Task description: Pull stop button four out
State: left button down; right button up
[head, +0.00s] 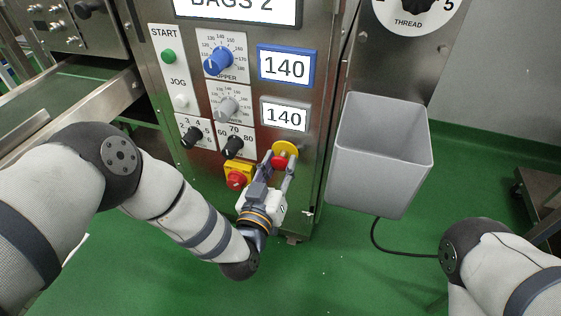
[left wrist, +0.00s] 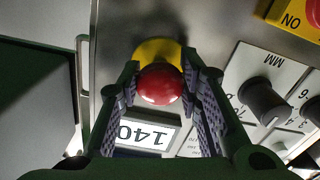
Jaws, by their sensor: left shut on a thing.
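The stop button is a red mushroom head (head: 280,162) on a round yellow collar (head: 286,148), low on the right part of the steel machine front. In the left wrist view the red head (left wrist: 160,86) sits between both fingers, with the yellow collar (left wrist: 157,51) behind it. My left gripper (head: 279,169) is shut on the red head, one finger on each side; it also shows in the left wrist view (left wrist: 160,78). No number shows on the button. My right gripper is out of view; only part of that arm shows at lower right.
A red switch on a yellow plate (head: 237,177) is just left of my gripper. Black knobs (head: 232,146), a blue knob (head: 218,62) and a "140" display (head: 285,115) sit above. The green floor below is clear.

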pick_arm(q)
jog(key=c, duration=1.1)
grip_release()
jog(key=shift+s, duration=0.1)
jog(key=v, duration=1.2)
